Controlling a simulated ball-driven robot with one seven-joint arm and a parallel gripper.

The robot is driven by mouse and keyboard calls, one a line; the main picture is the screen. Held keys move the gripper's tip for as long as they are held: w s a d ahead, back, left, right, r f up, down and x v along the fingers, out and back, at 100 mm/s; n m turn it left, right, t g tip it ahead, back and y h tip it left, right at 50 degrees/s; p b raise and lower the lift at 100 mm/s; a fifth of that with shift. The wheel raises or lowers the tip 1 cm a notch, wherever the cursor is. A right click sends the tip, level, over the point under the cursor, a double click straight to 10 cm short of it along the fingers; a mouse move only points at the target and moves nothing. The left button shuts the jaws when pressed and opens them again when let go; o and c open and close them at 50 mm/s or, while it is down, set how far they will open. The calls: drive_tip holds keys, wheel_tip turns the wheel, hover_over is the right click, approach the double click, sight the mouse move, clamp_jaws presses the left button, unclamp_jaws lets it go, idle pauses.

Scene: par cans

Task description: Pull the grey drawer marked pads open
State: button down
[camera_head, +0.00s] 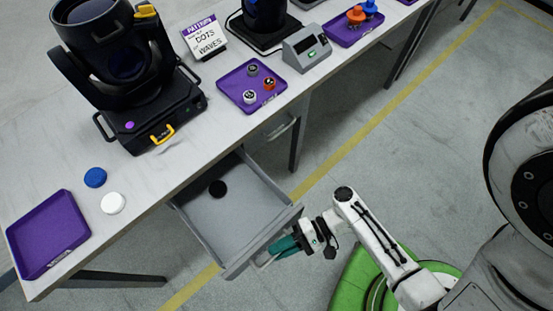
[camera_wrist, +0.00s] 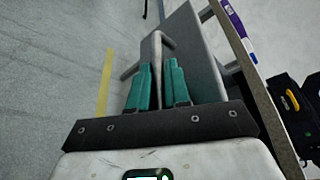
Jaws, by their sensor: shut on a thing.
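The grey drawer (camera_head: 240,213) stands pulled out from under the table, with its inside open to view. A black round pad (camera_head: 217,188) lies on its floor toward the back. My gripper (camera_head: 276,249) is at the drawer's front, its teal fingers shut on the handle. In the wrist view my gripper (camera_wrist: 158,88) has its fingers on either side of the grey bar handle (camera_wrist: 152,48), beside the drawer front (camera_wrist: 194,45). I cannot read any marking on the drawer front.
On the table (camera_head: 165,172) are a black stage light (camera_head: 125,65), a purple tray (camera_head: 48,236), blue (camera_head: 95,177) and white (camera_head: 113,203) discs, a tray of small knobs (camera_head: 239,90) and a grey device (camera_head: 306,47). Another grey handle (camera_head: 282,128) shows under the table.

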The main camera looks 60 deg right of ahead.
drive_tip(key=c, duration=1.4)
unclamp_jaws()
drive_tip(key=shift+c, duration=0.2)
drive_tip(key=shift+s+d, duration=0.1)
drive_tip(key=b+v, duration=0.1)
drive_tip(key=v, duration=0.9)
drive_tip(key=shift+s+d, duration=0.2)
drive_tip(key=shift+d, duration=0.05)
